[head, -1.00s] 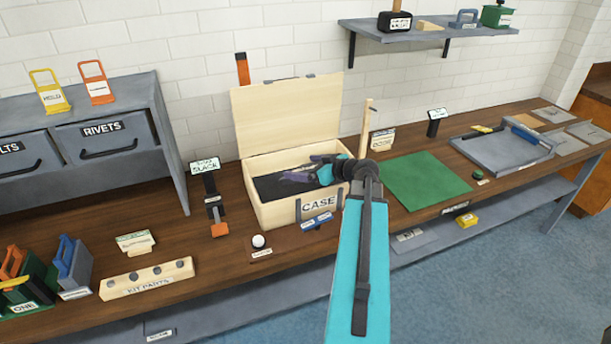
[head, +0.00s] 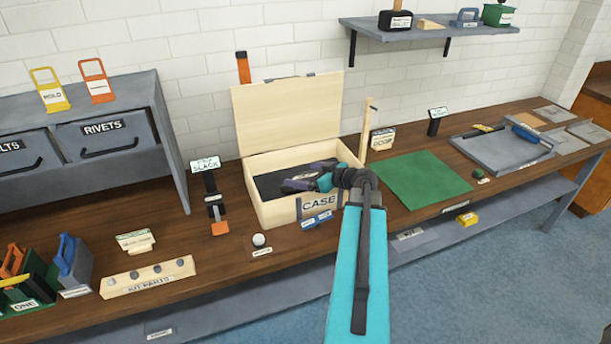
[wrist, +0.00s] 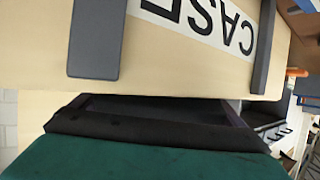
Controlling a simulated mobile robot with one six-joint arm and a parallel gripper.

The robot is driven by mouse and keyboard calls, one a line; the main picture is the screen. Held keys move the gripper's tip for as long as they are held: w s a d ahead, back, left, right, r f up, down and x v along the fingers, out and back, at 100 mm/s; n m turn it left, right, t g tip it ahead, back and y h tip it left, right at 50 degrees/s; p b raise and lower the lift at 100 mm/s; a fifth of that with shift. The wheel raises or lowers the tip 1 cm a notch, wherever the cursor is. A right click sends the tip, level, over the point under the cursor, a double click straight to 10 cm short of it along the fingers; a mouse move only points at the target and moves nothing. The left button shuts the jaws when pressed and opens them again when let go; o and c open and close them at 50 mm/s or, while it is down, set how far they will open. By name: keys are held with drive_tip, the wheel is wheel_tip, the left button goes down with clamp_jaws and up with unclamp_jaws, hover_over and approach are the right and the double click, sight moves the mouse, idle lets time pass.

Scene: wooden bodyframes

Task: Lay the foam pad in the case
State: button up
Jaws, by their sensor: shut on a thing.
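The case (head: 277,213) is an open pale wooden box on the workbench with its lid raised at the back. Its CASE label shows upside down on the wall in the wrist view (wrist: 205,22). The foam pad (head: 268,186) is a flat, dark sheet within the case opening in the head view. My gripper (head: 288,186) reaches over the case's right wall into the opening and is shut on the pad. In the wrist view, the dark pad (wrist: 155,107) shows as a strip between the fingers. The gripper hides part of it, and I cannot tell whether it touches the case floor.
A post (head: 364,130) stands right of the case, with a green mat (head: 422,180) beyond. A drawer cabinet (head: 110,140) stands at the left.

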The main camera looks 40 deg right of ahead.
drive_tip(key=shift+f+b, duration=0.2)
drive_tip(key=shift+b, duration=0.15)
drive_tip(key=o, duration=0.8)
drive_tip(key=shift+r+p, duration=0.15)
drive_tip(key=shift+p, duration=0.7)
drive_tip(key=shift+s, duration=0.15)
drive_tip(key=b+v, duration=0.2)
drive_tip(key=v, duration=1.1)
drive_tip(key=shift+s, duration=0.25)
drive_tip(key=shift+r, duration=0.1)
